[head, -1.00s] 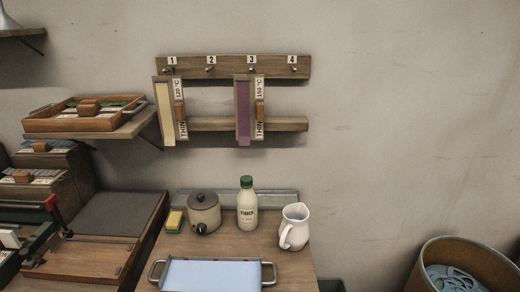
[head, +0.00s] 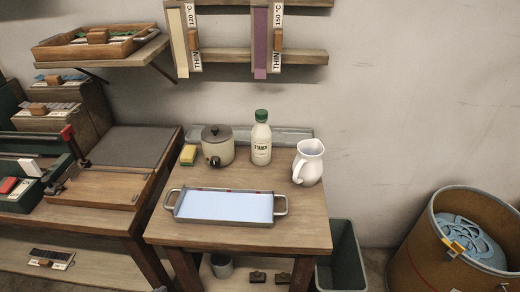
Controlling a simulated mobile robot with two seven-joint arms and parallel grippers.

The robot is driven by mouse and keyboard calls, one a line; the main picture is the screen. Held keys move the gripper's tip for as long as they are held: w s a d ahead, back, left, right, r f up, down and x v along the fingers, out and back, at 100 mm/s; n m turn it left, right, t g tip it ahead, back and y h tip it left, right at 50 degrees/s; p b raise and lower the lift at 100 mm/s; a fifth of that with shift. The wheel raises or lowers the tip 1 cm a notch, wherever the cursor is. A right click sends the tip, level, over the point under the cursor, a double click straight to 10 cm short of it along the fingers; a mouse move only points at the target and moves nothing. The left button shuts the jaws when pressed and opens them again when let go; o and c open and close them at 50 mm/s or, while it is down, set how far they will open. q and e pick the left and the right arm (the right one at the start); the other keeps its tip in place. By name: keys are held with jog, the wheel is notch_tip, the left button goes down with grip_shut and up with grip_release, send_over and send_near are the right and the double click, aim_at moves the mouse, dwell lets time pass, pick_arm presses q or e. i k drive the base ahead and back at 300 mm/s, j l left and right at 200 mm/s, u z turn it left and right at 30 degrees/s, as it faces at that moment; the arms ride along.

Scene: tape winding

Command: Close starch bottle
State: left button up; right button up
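The starch bottle (head: 261,143) stands upright on the small wooden table in the head view. It is white with a dark label reading STARCH, and a green cap (head: 261,115) sits on its neck. From here I cannot tell whether the cap is tight or loose. Neither of my grippers shows in the head view.
A lidded grey pot (head: 217,148) and a yellow-green sponge (head: 188,155) stand left of the bottle, a white pitcher (head: 308,165) right. A metal tray (head: 281,204) with pale blue content lies in front. A green bin (head: 341,258) and a brown drum (head: 430,262) stand right.

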aim_at(261, 136)
jog(key=l+z, duration=0.3)
jog(key=l, duration=0.35)
jog(key=i+l+z, duration=0.15)
jog(key=l+z, duration=0.15)
jog(key=l, duration=0.3)
